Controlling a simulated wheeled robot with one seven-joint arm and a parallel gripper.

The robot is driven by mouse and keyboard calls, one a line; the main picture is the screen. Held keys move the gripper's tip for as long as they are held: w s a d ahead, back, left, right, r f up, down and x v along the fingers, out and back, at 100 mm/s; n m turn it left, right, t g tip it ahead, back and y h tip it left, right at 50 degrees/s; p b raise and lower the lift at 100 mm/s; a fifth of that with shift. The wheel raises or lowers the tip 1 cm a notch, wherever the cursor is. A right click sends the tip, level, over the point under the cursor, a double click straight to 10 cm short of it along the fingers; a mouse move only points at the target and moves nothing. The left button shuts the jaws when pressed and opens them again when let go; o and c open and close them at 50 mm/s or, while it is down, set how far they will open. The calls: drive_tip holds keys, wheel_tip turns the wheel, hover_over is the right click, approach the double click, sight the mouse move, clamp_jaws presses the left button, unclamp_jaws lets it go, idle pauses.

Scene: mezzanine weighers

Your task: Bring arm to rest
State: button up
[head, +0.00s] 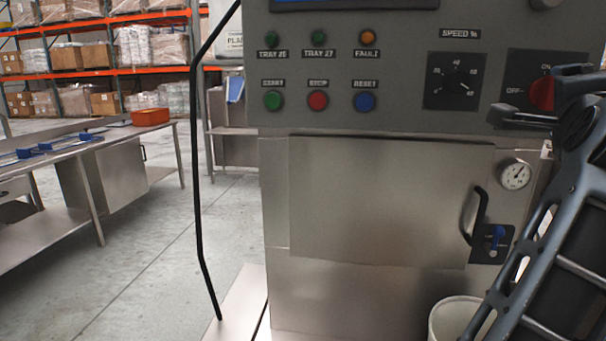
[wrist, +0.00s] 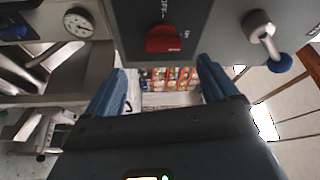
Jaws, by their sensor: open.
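My gripper (wrist: 160,88) is open in the wrist view, its two blue-grey fingers apart with nothing between them. The red rotary switch (wrist: 163,40) shows just beyond the fingers, on the dark panel, and is not gripped. In the head view my gripper (head: 528,118) is at the right edge, in front of the control panel (head: 400,100) and close to the red switch (head: 541,94). That switch has ON and OFF labels; its exact setting is hard to read. My arm rises from the lower right.
The steel cabinet door (head: 380,200) with a black handle (head: 479,215) is below the panel. A gauge (head: 515,174) and a white bucket (head: 452,320) are near my arm. A black cable (head: 197,180) hangs left. Open floor (head: 150,240) lies between the cabinet and steel table (head: 130,132).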

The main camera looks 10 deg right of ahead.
drive_tip(key=s+a+f+n+t+y, duration=0.1)
drive_tip(key=s+a+f+n+y, duration=0.3)
drive_tip(key=f+n, duration=0.4)
drive_tip(key=s+a+f+n+t+y, duration=0.1)
drive_tip(key=s+a+f+n+y, duration=0.15)
drive_tip(key=s+f+n, duration=0.55)
drive_tip(key=s+a+f+n+t+y, duration=0.25)
drive_tip(key=a+f+n, duration=0.2)
drive_tip(key=f, duration=0.55)
drive_tip(key=s+a+f+n+g+y, duration=0.1)
drive_tip(key=s+a+f, duration=0.3)
drive_tip(key=s, duration=0.9)
drive_tip(key=s+a+f+n+g+y+p, duration=0.1)
drive_tip(key=s+a+f+n+g+y, duration=0.1)
drive_tip(key=s, duration=1.1)
wheel_tip(320, 180, down, 2)
drive_tip(key=a+g, duration=0.1)
drive_tip(key=a, duration=0.2)
drive_tip(key=shift+f, duration=0.25)
drive_tip(key=shift+g, duration=0.25)
drive_tip(key=shift+c, duration=0.2)
